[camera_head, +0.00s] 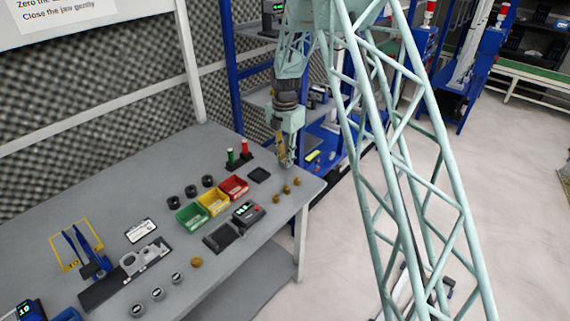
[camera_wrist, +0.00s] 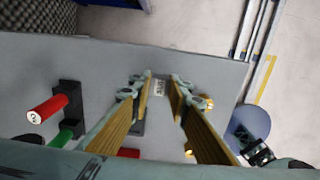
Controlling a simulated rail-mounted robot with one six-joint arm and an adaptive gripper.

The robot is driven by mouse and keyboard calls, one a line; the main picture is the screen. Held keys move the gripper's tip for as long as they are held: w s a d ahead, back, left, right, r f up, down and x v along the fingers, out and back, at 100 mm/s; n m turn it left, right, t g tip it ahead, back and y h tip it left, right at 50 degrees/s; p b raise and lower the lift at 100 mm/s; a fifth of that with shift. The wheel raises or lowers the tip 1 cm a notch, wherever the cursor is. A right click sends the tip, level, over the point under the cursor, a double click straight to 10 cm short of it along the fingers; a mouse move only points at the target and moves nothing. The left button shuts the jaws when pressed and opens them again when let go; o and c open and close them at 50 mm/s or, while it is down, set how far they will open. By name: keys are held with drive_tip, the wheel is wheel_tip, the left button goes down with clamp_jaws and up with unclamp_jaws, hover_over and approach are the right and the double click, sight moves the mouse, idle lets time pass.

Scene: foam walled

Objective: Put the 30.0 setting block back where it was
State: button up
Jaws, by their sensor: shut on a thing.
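My gripper (camera_head: 285,160) hangs over the far right end of the grey bench. In the wrist view its two long fingers with tan pads (camera_wrist: 160,82) are shut on a small pale block with dark marking (camera_wrist: 159,89), which I take to be the 30.0 setting block. Its marking is too small to read. In the head view the block cannot be made out at the fingertips. A dark square pad (camera_head: 259,175) lies on the bench just left of and nearer than the gripper. I cannot tell whether the block touches the bench.
Red and green upright cylinders (camera_head: 239,155) stand left of my gripper. Red (camera_head: 234,187), yellow (camera_head: 214,202) and green (camera_head: 192,216) bins lie nearby. Several brass pieces (camera_head: 287,190) sit near the bench's right edge. A device with a display (camera_head: 248,214) is nearer. A blue shelf (camera_head: 262,98) stands behind.

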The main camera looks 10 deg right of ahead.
drive_tip(key=shift+f, duration=0.95)
drive_tip(key=shift+f, duration=0.1)
drive_tip(key=o, duration=1)
drive_tip(key=shift+r+p, duration=0.65)
drive_tip(key=shift+r, duration=5.5)
